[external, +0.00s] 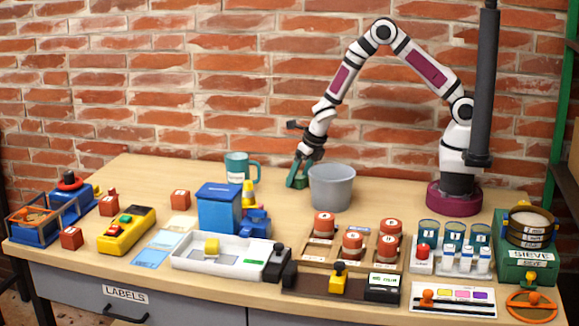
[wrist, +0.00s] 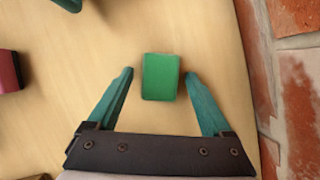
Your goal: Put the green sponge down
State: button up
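The green sponge (wrist: 160,77) is a small green block lying on the tabletop in the wrist view. My gripper (wrist: 159,74) has its two teal fingers apart, one on each side of the sponge. A narrow strip of table shows between the sponge and each finger, so neither appears to touch it. In the external view my gripper (external: 298,178) is low at the back of the table, just left of the grey bucket (external: 332,188). The sponge cannot be told apart from the teal fingers there.
A teal mug (external: 237,166) stands left of my gripper, and a blue box (external: 218,208) in front of it. The brick wall (external: 200,90) rises close behind the table edge. The back left of the table is clear.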

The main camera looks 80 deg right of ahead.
jog(key=v, duration=1.2)
jog(key=s+d+r+m+g, duration=0.2)
jog(key=s+r+m, duration=0.4)
jog(key=s+m, duration=0.55)
jog(key=s+a+r+m+g+y, duration=0.1)
jog(key=s+a+r+m, duration=0.1)
jog(key=s+m, duration=0.7)
jog(key=s+a+r+m+g+y, duration=0.1)
jog(key=s+m, duration=0.7)
jog(key=m, duration=0.8)
jog(key=shift+s+a+r+m+y, duration=0.4)
jog(key=shift+a+y, duration=0.4)
jog(key=shift+a, duration=0.4)
